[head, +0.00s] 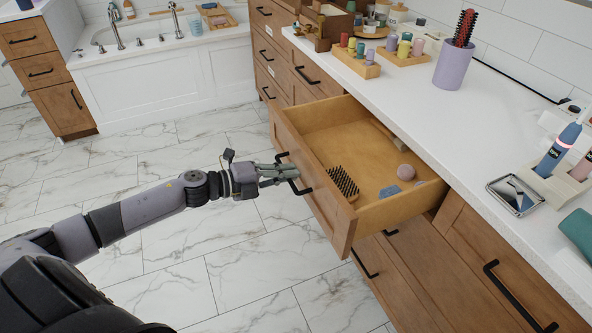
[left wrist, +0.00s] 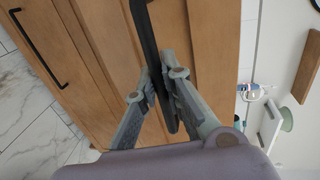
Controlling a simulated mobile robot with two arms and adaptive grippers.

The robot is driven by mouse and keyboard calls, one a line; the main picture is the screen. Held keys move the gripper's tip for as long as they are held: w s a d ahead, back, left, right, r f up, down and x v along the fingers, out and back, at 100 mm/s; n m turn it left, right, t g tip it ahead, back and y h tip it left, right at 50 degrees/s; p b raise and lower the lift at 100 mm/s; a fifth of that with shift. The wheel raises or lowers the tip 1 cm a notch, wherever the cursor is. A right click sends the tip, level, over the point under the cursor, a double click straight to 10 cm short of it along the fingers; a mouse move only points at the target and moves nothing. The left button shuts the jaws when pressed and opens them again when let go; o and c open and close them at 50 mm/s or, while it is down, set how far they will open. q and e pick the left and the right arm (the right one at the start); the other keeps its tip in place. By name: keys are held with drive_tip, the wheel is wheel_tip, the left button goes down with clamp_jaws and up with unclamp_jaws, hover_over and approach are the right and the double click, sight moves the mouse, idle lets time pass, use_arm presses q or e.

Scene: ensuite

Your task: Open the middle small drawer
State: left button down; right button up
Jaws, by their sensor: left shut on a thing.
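The wooden drawer (head: 318,208) under the white counter stands pulled well out, its inside in full view. A hairbrush (head: 343,183), a round pinkish thing (head: 405,172) and a small blue piece (head: 389,191) lie in it. My left gripper (head: 291,172) is at the drawer's front, shut on its black bar handle. In the left wrist view the two fingers (left wrist: 160,92) close around the dark handle (left wrist: 149,40), one on each side, against the wood front. My right gripper is in neither view.
The counter (head: 440,110) holds a purple brush cup (head: 455,64), wooden racks of coloured bottles (head: 356,62) and a silver tray (head: 515,194). Closed drawers with black handles (head: 520,297) flank and lie below the open one. The marble floor (head: 225,270) beside my left arm is clear.

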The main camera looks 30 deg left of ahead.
use_arm(q)
drive_tip(key=shift+s+a, duration=0.4)
drive_tip(key=shift+s, duration=0.2)
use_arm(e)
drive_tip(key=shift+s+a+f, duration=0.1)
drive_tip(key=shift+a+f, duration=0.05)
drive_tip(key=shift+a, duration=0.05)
use_arm(q)
drive_tip(key=c, duration=1.7)
unclamp_jaws()
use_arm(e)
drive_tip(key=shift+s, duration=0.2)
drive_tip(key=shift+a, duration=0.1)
use_arm(q)
drive_tip(key=v, duration=1.2)
